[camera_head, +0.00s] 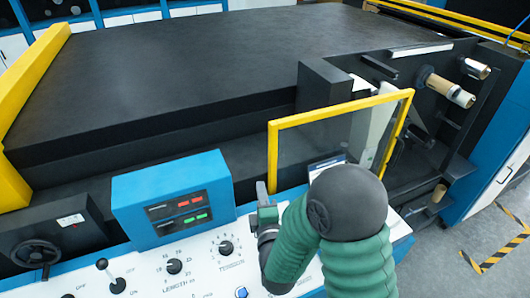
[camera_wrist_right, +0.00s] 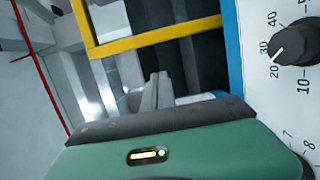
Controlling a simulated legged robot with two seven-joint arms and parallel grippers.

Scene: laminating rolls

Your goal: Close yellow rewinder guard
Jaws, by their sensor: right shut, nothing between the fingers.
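The yellow rewinder guard (camera_head: 340,109) is a yellow frame with a clear pane, standing upright at right of centre in the head view, in front of the rollers. Its yellow bars also cross the top of the right wrist view (camera_wrist_right: 155,38). My right gripper (camera_head: 262,187) is shut and empty, beside the lower left post of the guard and above the control panel. Its fingers (camera_wrist_right: 158,78) point toward the guard in the wrist view, with a gap in the picture below the bar. I cannot tell whether it touches the post. My arm hides the guard's lower middle.
A blue control box (camera_head: 172,200) with red and green buttons stands left of the gripper. A white panel (camera_head: 195,265) with knobs runs along the front. Rollers (camera_head: 445,88) stick out at right. A thick yellow beam (camera_head: 35,70) stands at far left.

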